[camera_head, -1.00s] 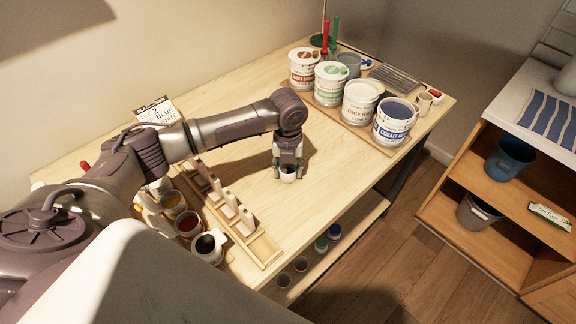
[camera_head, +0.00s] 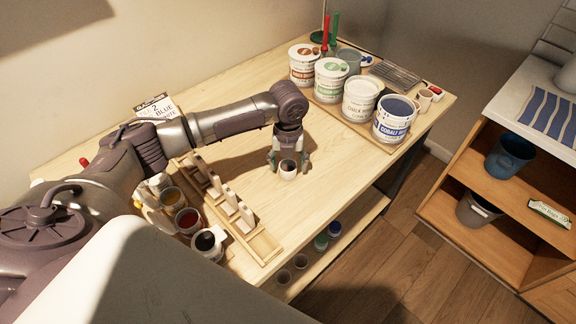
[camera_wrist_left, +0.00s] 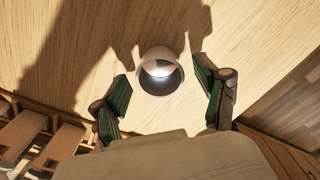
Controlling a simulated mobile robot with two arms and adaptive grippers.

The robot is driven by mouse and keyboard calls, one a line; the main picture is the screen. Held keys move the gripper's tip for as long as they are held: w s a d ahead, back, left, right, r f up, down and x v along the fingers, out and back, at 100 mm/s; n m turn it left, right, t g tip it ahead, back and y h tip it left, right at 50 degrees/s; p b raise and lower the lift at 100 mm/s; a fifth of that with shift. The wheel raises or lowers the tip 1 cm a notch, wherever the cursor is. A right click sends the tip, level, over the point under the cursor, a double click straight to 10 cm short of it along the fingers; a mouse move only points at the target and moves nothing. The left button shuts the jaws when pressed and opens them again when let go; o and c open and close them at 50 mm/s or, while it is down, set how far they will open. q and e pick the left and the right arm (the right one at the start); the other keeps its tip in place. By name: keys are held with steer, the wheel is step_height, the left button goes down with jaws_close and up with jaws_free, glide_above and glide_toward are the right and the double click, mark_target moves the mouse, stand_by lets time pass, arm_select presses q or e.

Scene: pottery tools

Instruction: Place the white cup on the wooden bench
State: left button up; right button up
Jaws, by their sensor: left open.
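The white cup (camera_head: 288,170) stands upright on the wooden bench (camera_head: 330,190), on the clear stretch right of the wooden rack. It looks dark inside. In the left wrist view the cup (camera_wrist_left: 160,57) stands on the bench top (camera_wrist_left: 60,45), just beyond and between the green-padded fingers. My left gripper (camera_head: 289,164) is open above and around the cup, and its fingers (camera_wrist_left: 165,95) are apart from the cup on both sides. My right gripper is not in view.
A wooden rack (camera_head: 262,248) and several cups of colour, one red (camera_head: 188,219), stand left of the gripper. Large paint tubs, one cobalt blue (camera_head: 393,120), stand on a board at the back right. Shelving (camera_head: 450,215) stands right, across a floor gap.

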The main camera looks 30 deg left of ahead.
arm_select(q)
step_height(320, 180, up, 11)
steer(key=b, duration=0.1)
steer(key=shift+b, duration=0.3)
